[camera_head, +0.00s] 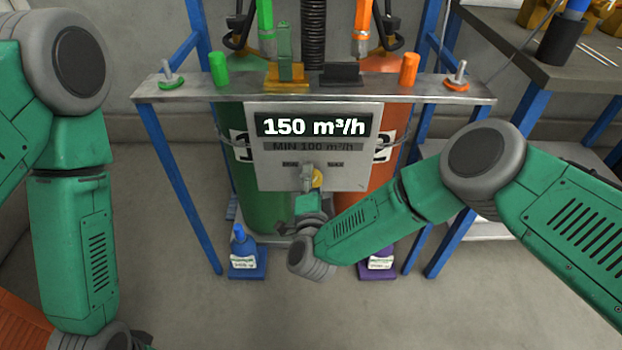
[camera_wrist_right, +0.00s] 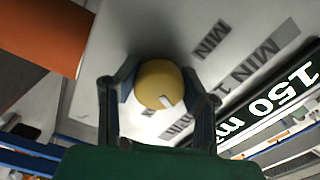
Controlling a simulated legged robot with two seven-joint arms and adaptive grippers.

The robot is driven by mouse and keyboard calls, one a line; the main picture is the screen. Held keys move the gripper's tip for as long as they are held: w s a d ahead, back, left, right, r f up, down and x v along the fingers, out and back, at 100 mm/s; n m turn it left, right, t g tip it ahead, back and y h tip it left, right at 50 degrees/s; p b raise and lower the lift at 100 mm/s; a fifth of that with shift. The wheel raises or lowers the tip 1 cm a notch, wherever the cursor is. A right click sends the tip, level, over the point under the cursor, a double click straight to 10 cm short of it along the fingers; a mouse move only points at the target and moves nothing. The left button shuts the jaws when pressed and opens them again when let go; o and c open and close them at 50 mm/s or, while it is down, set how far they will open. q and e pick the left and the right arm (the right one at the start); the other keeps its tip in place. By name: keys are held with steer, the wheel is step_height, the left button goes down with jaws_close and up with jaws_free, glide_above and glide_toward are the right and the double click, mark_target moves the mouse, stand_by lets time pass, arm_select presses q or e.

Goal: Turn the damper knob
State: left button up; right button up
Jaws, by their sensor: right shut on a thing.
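The damper knob (camera_head: 317,179) is a small yellow round knob low on a grey panel (camera_head: 270,179), between MIN and MAX labels. The panel's display reads 150 m³/h, with MIN 100 m³/h below it. In the right wrist view the knob (camera_wrist_right: 159,84) shows a white pointer mark. My right gripper (camera_head: 311,182) reaches the knob from below. In the right wrist view its two fingers (camera_wrist_right: 160,92) are on either side of the knob, shut on it.
A metal shelf (camera_head: 208,91) runs above the panel, carrying green and orange pegs and clips. Green (camera_head: 250,203) and orange (camera_head: 380,185) cylinders stand behind the panel. A blue bottle (camera_head: 243,246) stands below left. A dark workbench (camera_head: 506,50) is at upper right.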

steer(key=shift+s+d+f+m, duration=0.1)
steer(key=shift+s+f+m, duration=0.05)
steer(key=shift+f+m, duration=0.2)
stand_by(0.3)
steer(key=o, duration=1)
steer(key=shift+o, duration=0.9)
steer(key=shift+d+r, duration=0.1)
steer(key=shift+r, duration=0.1)
steer(key=shift+s, duration=0.15)
steer(key=s, duration=1.1)
steer(key=shift+s, duration=0.3)
